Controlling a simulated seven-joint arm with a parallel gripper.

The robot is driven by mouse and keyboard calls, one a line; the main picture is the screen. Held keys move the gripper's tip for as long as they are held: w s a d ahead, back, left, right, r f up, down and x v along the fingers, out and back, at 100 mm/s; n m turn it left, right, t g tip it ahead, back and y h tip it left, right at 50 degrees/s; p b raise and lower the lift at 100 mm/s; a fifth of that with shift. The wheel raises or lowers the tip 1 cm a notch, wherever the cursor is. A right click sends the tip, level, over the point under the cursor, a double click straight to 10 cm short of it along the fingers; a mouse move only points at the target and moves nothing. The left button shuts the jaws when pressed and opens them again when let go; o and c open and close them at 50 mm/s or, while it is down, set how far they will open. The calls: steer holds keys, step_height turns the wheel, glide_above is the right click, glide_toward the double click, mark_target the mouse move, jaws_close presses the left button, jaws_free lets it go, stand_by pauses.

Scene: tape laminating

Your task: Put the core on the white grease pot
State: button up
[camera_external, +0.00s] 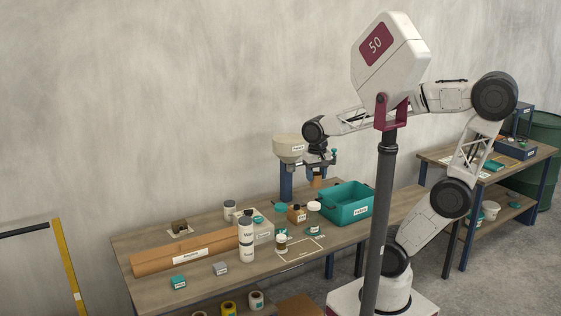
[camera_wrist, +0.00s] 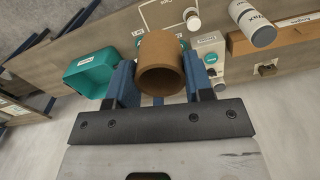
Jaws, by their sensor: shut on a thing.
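The core, a brown cardboard tube (camera_wrist: 161,65), is held between the two blue fingers of my gripper (camera_wrist: 160,84). Its round open end faces the wrist camera. In the external view the core (camera_external: 317,182) shows as a small brown piece under my gripper (camera_external: 318,170), above the table and apart from it. A small pot with a white top (camera_external: 281,241) stands at the left of the outlined area; a white-topped pot (camera_wrist: 192,18) also shows in the wrist view. Another white-topped jar (camera_external: 313,207) stands near the teal bin. Labels are too small to tell which is the grease pot.
The teal bin (camera_external: 346,203) stands right of the jars. A cream hopper (camera_external: 289,147) on a blue post stands behind. The outlined area (camera_external: 303,248) is mostly bare.

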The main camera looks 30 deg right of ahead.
step_height(320, 180, down, 23)
steer(key=shift+f, duration=0.2)
steer(key=shift+w, duration=0.1)
glide_above(281, 236)
steer(key=shift+w+d+f, duration=0.1)
steer(key=shift+d+f, duration=0.05)
steer(key=shift+f, duration=0.6)
stand_by(0.5)
steer(key=shift+f, duration=1.75)
steer(key=shift+f, duration=0.15)
steer(key=o, duration=0.9)
